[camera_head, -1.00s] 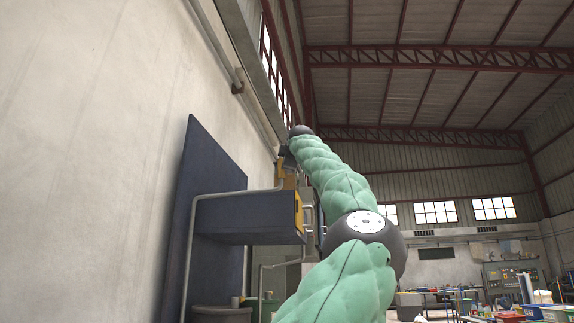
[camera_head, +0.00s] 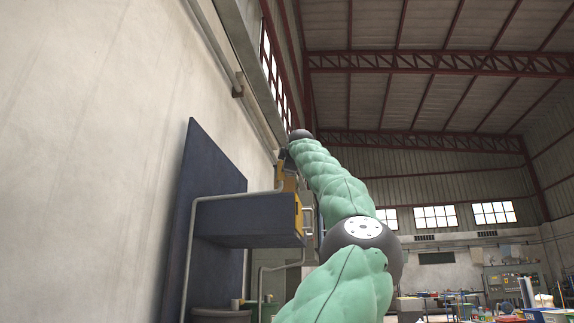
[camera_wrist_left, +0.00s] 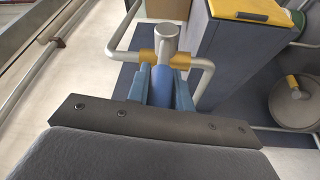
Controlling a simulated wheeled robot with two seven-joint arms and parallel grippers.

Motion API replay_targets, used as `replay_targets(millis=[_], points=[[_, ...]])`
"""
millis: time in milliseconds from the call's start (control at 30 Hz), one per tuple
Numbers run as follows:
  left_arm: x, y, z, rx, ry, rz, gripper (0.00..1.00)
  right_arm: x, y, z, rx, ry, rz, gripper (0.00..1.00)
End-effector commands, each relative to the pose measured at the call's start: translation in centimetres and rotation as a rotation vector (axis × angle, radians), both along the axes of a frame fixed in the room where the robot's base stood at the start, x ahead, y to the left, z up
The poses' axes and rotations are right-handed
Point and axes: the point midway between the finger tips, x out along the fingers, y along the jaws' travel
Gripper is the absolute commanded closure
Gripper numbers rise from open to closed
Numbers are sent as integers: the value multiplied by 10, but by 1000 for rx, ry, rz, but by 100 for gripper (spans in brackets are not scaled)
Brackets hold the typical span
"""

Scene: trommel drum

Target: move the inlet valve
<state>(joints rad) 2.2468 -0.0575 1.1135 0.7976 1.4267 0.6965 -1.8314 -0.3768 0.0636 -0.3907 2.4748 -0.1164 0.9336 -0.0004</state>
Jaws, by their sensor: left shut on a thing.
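The inlet valve (camera_wrist_left: 167,38) shows in the left wrist view as a silver round body on a bent grey pipe, with a yellow fitting on each side. A blue lever-like part (camera_wrist_left: 162,88) extends from it toward my wrist. My left gripper (camera_wrist_left: 161,84) has its blue fingers on both sides of this part and is shut on it. In the head view, my green padded arm reaches up and away, and its gripper and the valve cannot be made out there. My right gripper is in neither view.
A dark blue box-like housing (camera_head: 235,218) with a yellow edge stands out from a blue panel on the left wall. A grey pipe (camera_head: 190,245) runs around it. In the wrist view, a round grey drum-like thing (camera_wrist_left: 297,105) is at the right.

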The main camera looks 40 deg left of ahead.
Motion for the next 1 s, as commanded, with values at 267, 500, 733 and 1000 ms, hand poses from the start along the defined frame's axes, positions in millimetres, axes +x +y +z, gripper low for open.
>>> replay_targets(millis=[267,500,733,1000], points=[[3,0,-6,-5,5,-2,57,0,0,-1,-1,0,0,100],[1,0,-3,-3,2,0,57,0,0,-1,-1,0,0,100],[-10,-17,-7,-3,1,-2,57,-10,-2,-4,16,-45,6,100],[-32,-48,-11,-4,2,-1,57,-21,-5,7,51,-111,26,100]])
